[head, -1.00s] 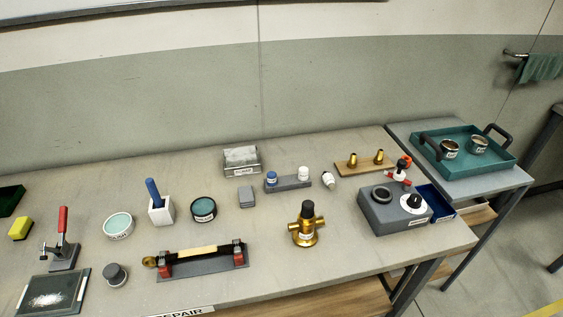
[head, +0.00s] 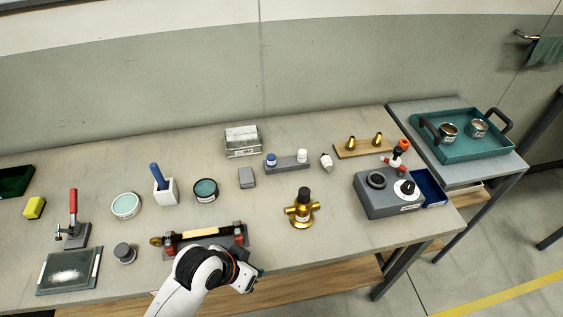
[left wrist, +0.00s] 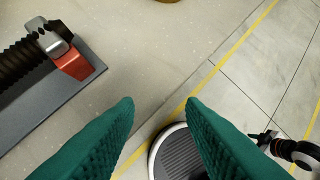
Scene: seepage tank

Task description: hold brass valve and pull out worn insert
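The brass valve (head: 301,213) stands upright near the front of the bench, right of centre, with side ports and a black cap (head: 303,193) on top. I cannot make out a separate worn insert in it. My left arm comes in from the bottom, and its gripper (head: 250,277) is at the bench's front edge, left of and nearer than the valve. In the left wrist view its two green fingers (left wrist: 160,102) are apart with nothing between them. A sliver of brass (left wrist: 168,1) shows at that view's top edge.
A rack with red clamps (head: 237,228) lies beside my left arm, which partly hides it; its plate (left wrist: 75,95) is left of the fingers. Right of the valve is a grey box (head: 390,205) with a blue drawer (head: 431,187). Bench around the valve is clear.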

